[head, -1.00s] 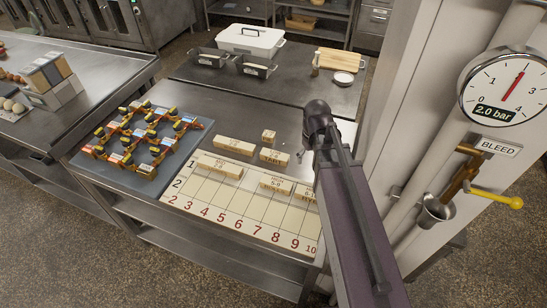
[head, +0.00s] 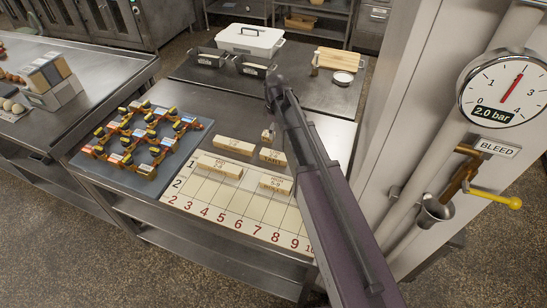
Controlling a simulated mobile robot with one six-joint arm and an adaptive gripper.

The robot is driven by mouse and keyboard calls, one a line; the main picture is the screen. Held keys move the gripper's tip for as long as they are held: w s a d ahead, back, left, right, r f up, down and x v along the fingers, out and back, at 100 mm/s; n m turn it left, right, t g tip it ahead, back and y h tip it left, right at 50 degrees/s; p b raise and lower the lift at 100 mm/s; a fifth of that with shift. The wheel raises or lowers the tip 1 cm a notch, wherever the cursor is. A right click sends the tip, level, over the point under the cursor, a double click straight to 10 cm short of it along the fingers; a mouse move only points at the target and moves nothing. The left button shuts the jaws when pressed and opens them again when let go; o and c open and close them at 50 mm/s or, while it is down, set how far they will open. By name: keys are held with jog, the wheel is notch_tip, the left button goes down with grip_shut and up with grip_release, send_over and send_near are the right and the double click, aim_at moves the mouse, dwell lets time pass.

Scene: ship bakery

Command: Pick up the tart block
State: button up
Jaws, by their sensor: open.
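Several pale wooden blocks with small printed labels lie on and behind the numbered board (head: 225,205). The labels are too small to read surely, so I cannot tell which is the tart block. A small block (head: 266,137) stands behind the board, partly covered by my gripper (head: 271,129). A longer block (head: 273,157) lies just in front of it, and another long block (head: 234,146) to its left. Two more blocks, one at left (head: 220,166) and one at right (head: 276,184), lie on the board. My gripper is open, pointing down at the small block; contact is unclear.
A dark tray (head: 108,170) with several colourful pieces lies at left on the steel table. A white lidded box (head: 250,42), loaf tins (head: 254,66) and a cutting board (head: 335,58) stand behind. A gauge (head: 505,88) and pipes rise at right.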

aim_at(274, 154)
jog(key=shift+f, duration=0.1)
notch_tip(274, 154, down, 8)
jog(key=b, duration=0.8)
jog(key=shift+f, duration=0.2)
jog(key=shift+b, duration=0.3)
jog(key=shift+w+a+f+b, duration=0.1)
jog(key=shift+f+b, duration=1.2)
jog(key=shift+a+f+b, duration=0.1)
jog(key=shift+f+b, duration=1.2)
jog(key=c, duration=1.3)
